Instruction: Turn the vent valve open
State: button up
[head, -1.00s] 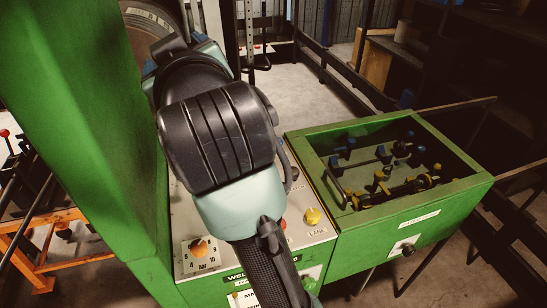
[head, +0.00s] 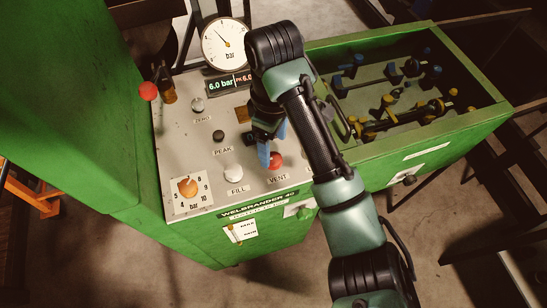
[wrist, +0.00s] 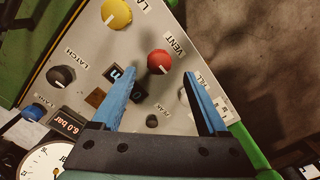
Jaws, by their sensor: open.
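The vent valve is a round red knob (head: 275,160) on the grey sloping panel, above the label VENT. In the wrist view the red knob (wrist: 158,61) shows a pale mark on its face. My gripper (head: 271,143) hangs over the panel beside the knob, its blue fingers pointing down. In the wrist view my gripper (wrist: 161,75) is open and empty, and the knob lies between the lines of the two fingertips, slightly past them. I cannot tell the exact height gap.
A white FILL knob (head: 233,172) sits left of the red one. A yellow knob (wrist: 117,14) and a black LATCH knob (wrist: 61,76) are also close. A dial gauge (head: 227,43) and 6.0 bar display (head: 229,83) stand behind. A green bin (head: 482,112) with fittings is at right.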

aim_at(274, 158)
notch_tip(274, 158, down, 4)
jog(key=shift+r+b, duration=0.2)
jog(key=shift+b, duration=0.55)
jog(key=shift+f, duration=0.85)
grip_shut()
